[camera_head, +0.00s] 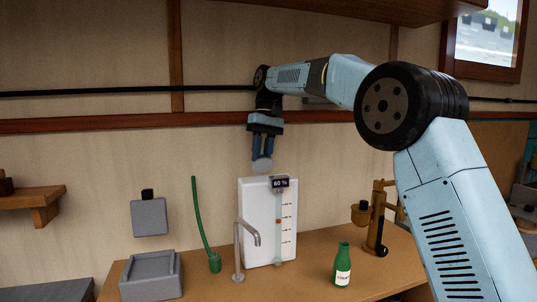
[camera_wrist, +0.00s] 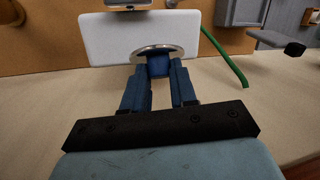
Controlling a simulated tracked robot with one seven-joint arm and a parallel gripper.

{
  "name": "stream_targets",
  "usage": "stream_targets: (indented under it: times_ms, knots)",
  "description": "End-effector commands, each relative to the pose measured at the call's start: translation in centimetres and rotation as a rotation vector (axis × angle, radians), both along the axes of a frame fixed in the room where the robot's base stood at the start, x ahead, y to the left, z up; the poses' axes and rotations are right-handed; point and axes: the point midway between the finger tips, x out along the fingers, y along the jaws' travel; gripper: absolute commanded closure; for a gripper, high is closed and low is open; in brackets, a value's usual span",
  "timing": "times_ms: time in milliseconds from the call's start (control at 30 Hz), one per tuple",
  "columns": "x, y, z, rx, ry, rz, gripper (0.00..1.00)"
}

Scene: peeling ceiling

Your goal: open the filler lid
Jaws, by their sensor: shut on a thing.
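The white tank (camera_head: 268,222) stands on the wooden counter, with a "60 %" display (camera_head: 279,183) and a level gauge on its front. The filler lid (camera_head: 262,166) is a small grey disc at the tank's top, its flat face turned toward the head camera, so it looks tilted up. My gripper (camera_head: 262,150) points down above it, its blue fingers shut on the lid. In the wrist view the fingers (camera_wrist: 158,68) close around a blue part at the grey lid (camera_wrist: 151,49), over the white tank top (camera_wrist: 105,38). The lid's hinge and the opening are hidden.
A metal tap (camera_head: 240,245) stands before the tank. A green bottle (camera_head: 342,266) and brass fixture (camera_head: 377,222) are right; a green tube (camera_head: 203,225) and grey basin (camera_head: 151,276) are left. A dark pipe (camera_head: 130,91) runs along the wall behind my arm.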

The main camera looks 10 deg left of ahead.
Motion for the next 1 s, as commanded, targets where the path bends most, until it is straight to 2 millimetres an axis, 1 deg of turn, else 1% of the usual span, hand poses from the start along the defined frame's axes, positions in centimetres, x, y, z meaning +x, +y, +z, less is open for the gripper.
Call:
stream_targets:
  times_ms: [33, 67, 133, 667, 767, 933, 967, 1000]
  knots:
    - [0.3, -0.3, -0.2, -0.007, -0.001, -0.006, 1.00]
    - [0.3, -0.3, -0.2, -0.007, -0.001, -0.006, 0.71]
    - [0.3, -0.3, -0.2, -0.005, -0.001, -0.006, 0.65]
    - [0.0, 0.1, 0.1, 0.000, -0.001, 0.001, 0.65]
    - [0.0, 0.1, 0.7, 0.000, -0.001, 0.001, 0.65]
    - [0.2, 0.1, 2.7, 0.000, -0.003, 0.000, 0.65]
    - [0.2, 0.0, 3.1, -0.002, -0.001, -0.001, 0.65]
    - [-0.4, -0.3, 3.6, -0.001, -0.002, 0.000, 0.65]
